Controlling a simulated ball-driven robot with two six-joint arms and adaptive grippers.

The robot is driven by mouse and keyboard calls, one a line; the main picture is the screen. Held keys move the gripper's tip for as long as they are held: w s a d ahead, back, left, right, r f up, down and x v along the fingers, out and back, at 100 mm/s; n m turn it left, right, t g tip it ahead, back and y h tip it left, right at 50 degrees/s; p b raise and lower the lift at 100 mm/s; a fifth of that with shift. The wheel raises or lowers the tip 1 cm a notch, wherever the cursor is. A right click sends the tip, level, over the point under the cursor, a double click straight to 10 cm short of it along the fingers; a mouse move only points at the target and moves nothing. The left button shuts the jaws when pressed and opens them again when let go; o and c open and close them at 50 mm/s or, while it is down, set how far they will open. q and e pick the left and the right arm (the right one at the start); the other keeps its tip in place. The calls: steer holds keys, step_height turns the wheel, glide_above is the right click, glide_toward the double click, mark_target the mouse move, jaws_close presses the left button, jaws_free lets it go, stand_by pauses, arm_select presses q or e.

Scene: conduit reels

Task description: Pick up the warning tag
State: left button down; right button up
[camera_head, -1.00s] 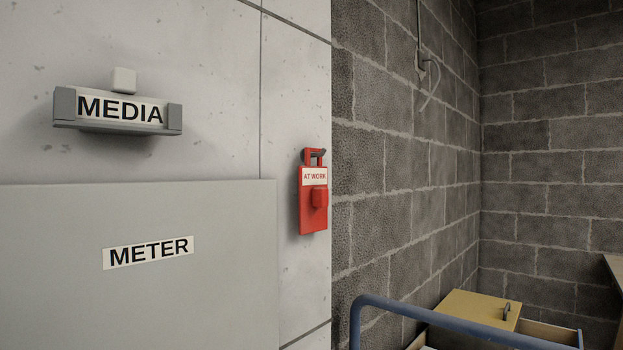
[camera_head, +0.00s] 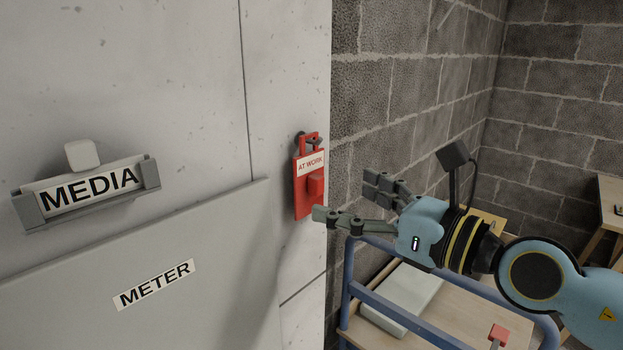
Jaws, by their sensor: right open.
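The red warning tag (camera_head: 306,184) hangs from a dark hook at the right edge of the pale wall panel in the head view. My right gripper (camera_head: 340,198) comes in from the right, just to the right of the tag. Its two dark fingers are spread, with nothing between them. The lower fingertip is close to the tag's lower right edge; I cannot tell whether it touches. My left gripper is not in the view.
A grey cabinet marked "METER" (camera_head: 154,284) stands out left of the tag, below a "MEDIA" sign holder (camera_head: 88,193). A blue-railed cart (camera_head: 398,318) with a wooden deck stands below my right arm. A wooden table (camera_head: 609,190) is at the far right.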

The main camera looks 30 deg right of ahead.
mark_target(322, 184)
steer(key=shift+x, duration=1.2)
steer(key=x, duration=0.5)
steer(key=shift+w+d+f+b, duration=0.1)
steer(key=shift+w+d+b, duration=0.2)
steer(key=shift+w, duration=0.05)
steer(key=shift+s, duration=0.15)
steer(key=shift+c, duration=1)
steer(key=c, duration=1)
steer(key=shift+d, duration=0.1)
